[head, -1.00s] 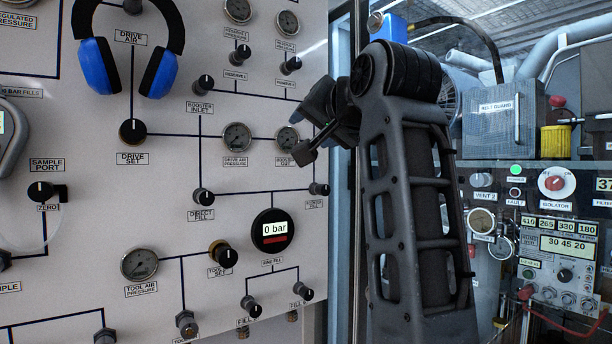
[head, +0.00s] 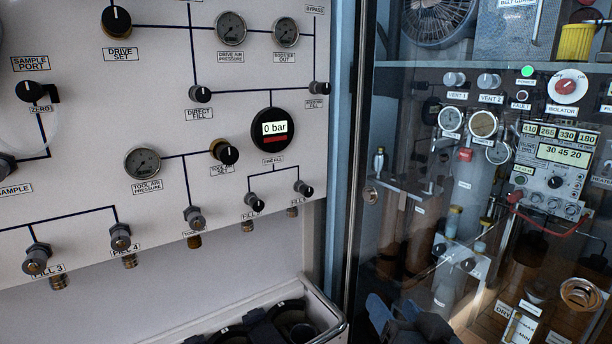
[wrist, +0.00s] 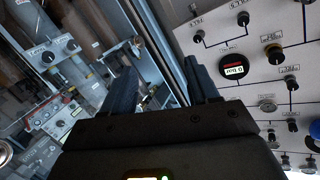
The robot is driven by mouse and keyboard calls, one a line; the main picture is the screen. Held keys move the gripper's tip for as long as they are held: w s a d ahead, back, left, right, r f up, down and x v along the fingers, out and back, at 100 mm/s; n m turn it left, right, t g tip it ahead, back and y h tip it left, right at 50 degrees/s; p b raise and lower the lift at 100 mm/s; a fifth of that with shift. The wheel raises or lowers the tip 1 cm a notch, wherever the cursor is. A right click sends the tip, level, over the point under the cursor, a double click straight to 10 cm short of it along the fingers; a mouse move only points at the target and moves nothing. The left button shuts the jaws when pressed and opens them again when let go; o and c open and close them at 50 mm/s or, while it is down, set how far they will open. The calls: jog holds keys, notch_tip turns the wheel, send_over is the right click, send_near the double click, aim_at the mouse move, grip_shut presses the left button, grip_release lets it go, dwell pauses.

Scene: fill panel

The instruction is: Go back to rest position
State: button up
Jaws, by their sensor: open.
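My gripper (head: 402,318) shows only in part at the bottom edge of the head view, low in front of the glass door. In the wrist view my gripper (wrist: 158,70) has its two dark fingers spread apart with nothing between them. The fingers point towards the edge between the white fill panel (wrist: 225,35) and the glazed cabinet. The fingers touch nothing that I can see. Most of my arm is out of the head view.
The white fill panel (head: 85,195) with knobs, gauges and a "0 bar" display (head: 272,128) fills the left. A glass-fronted cabinet (head: 395,115) with a control unit (head: 553,165) stands at right. A grey-rimmed bin (head: 322,318) with dark round holders is below the panel.

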jog(key=s+d+f+h, duration=0.1)
jog(key=s+d+f, duration=0.15)
jog(key=s, duration=0.45)
jog(key=s+d+f+n, duration=0.1)
jog(key=s+f, duration=0.3)
jog(key=s, duration=0.4)
jog(key=s+d+f+h, duration=0.1)
jog(key=s+d+f, duration=0.15)
jog(key=s, duration=0.45)
jog(key=s+r, duration=0.2)
jog(key=s, duration=0.7)
jog(key=s+d+r+n+g, duration=0.1)
jog(key=s+r, duration=0.2)
jog(key=s, duration=0.7)
jog(key=shift+d+h, duration=0.3)
jog(key=shift+c, duration=0.2)
